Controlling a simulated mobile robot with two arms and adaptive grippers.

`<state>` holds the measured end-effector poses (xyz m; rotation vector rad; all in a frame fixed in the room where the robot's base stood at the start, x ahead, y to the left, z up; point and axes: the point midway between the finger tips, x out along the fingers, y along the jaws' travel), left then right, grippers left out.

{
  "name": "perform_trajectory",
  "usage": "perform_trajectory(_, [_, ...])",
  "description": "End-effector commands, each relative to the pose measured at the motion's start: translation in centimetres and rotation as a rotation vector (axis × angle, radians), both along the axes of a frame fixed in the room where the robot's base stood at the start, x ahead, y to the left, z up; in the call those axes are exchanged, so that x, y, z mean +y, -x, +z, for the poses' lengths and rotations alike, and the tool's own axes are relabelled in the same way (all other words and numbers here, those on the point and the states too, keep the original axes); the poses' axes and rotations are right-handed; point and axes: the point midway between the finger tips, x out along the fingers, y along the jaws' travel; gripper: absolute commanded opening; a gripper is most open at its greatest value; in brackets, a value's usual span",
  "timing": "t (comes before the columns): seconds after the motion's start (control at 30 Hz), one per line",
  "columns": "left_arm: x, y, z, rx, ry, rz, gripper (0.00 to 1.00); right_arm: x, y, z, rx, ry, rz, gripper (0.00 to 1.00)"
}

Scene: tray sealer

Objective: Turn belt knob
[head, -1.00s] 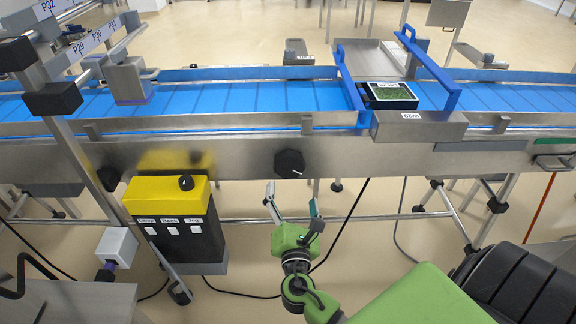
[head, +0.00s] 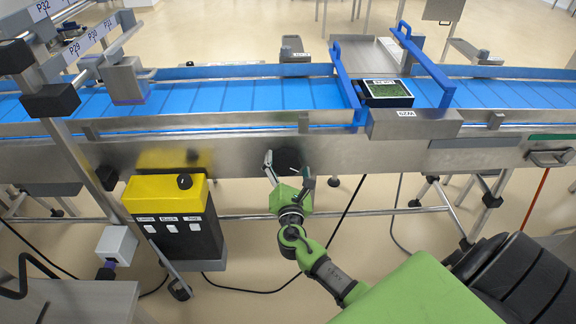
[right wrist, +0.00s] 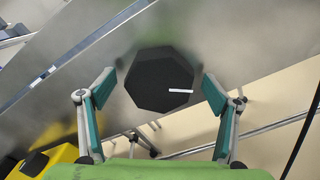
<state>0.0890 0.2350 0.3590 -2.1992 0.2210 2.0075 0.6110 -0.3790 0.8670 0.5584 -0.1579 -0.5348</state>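The belt knob (head: 288,160) is a black, many-sided knob on the steel front panel below the conveyor. In the right wrist view the knob (right wrist: 160,80) fills the middle, with a white pointer line towards its lower right. My right gripper (head: 288,168) is in front of the knob, its green body below it. In the right wrist view the fingers of my right gripper (right wrist: 159,88) stand open on both sides of the knob, with a gap on each side. My left gripper is not in view.
A yellow and black control box (head: 172,215) with a small black knob (head: 184,181) and several switches stands left of the gripper. The blue belt (head: 230,97) carries a tray (head: 388,92) between blue guard bars. A steel rail runs below the panel.

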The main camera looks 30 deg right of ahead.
Motion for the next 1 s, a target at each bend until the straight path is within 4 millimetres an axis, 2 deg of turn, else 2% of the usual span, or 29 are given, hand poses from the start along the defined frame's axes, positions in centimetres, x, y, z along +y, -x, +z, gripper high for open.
perform_trajectory(0.03, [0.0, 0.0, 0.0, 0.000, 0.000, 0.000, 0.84, 0.0, 0.0, 0.0, 0.000, 0.000, 0.000, 0.66])
perform_trajectory(0.1, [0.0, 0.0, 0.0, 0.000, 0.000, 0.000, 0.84, 0.0, 0.0, 0.0, 0.000, 0.000, 0.000, 0.47])
perform_trajectory(0.13, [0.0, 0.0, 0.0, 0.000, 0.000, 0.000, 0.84, 0.0, 0.0, 0.0, 0.000, 0.000, 0.000, 0.44])
perform_trajectory(0.47, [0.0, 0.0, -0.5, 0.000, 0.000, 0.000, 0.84, 0.0, 0.0, -0.2, -0.014, -0.023, 0.000, 0.44])
perform_trajectory(1.0, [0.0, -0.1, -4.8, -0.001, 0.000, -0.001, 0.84, -0.2, 0.2, -0.7, -0.205, -0.334, 0.000, 0.44])
